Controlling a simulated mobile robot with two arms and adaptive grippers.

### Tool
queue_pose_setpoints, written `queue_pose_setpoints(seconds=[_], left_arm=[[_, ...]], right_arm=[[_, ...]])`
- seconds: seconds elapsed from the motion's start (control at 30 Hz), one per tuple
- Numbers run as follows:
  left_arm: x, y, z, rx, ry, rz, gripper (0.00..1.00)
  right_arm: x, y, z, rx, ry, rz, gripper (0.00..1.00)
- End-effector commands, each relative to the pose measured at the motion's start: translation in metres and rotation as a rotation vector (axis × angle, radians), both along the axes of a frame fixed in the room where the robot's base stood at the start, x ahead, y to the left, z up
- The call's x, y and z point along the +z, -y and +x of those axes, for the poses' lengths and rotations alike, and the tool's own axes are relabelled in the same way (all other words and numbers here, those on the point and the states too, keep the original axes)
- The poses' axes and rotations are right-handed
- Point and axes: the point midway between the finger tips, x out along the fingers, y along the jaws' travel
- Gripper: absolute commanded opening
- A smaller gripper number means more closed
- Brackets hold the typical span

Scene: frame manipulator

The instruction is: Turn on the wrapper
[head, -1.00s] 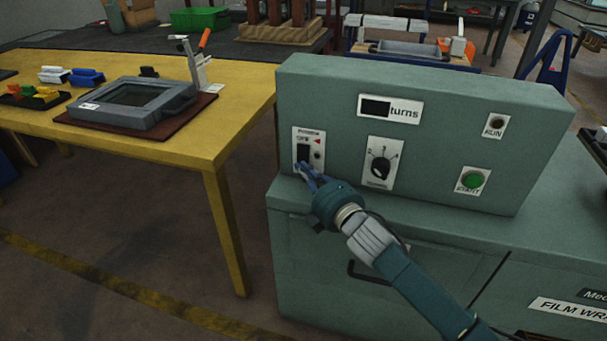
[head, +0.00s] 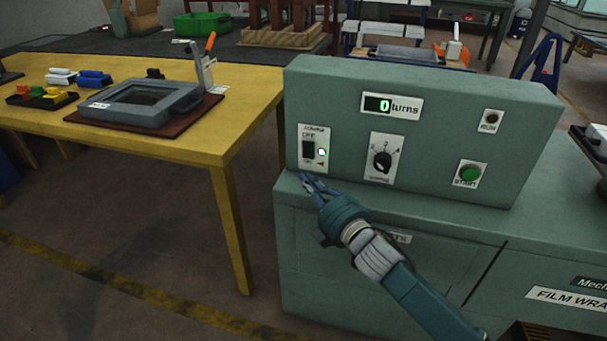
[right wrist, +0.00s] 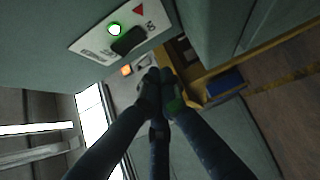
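The film wrapper's green control box (head: 430,90) stands on its cabinet. The display (head: 378,104) reads a green 0 before "turns". My right gripper (head: 310,182) is just below the switch plate, apart from the switch. In the right wrist view its fingertips (right wrist: 160,76) are together with nothing visible between them. My left gripper is not in view.
A selector knob (head: 382,161), a green START button (head: 470,174) and a dark RUN lamp (head: 491,119) are on the same panel. A yellow table (head: 215,140) with a grey frame device (head: 140,102) stands to the left. The floor between is clear.

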Motion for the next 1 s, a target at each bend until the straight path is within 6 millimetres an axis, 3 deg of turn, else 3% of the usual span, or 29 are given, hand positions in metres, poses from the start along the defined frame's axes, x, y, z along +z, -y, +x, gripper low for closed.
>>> queue_pose_setpoints(seconds=[0.17, 0.4, 1.0], left_arm=[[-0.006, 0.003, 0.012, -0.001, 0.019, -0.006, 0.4], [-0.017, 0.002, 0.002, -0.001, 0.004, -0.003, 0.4], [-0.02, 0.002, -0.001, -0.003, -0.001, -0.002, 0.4]], right_arm=[[-0.005, 0.016, -0.029, -0.002, -0.004, -0.002, 0.0], [-0.008, 0.032, -0.06, -0.002, -0.003, -0.001, 0.0], [-0.008, 0.036, -0.067, -0.002, 0.0, -0.001, 0.0]])
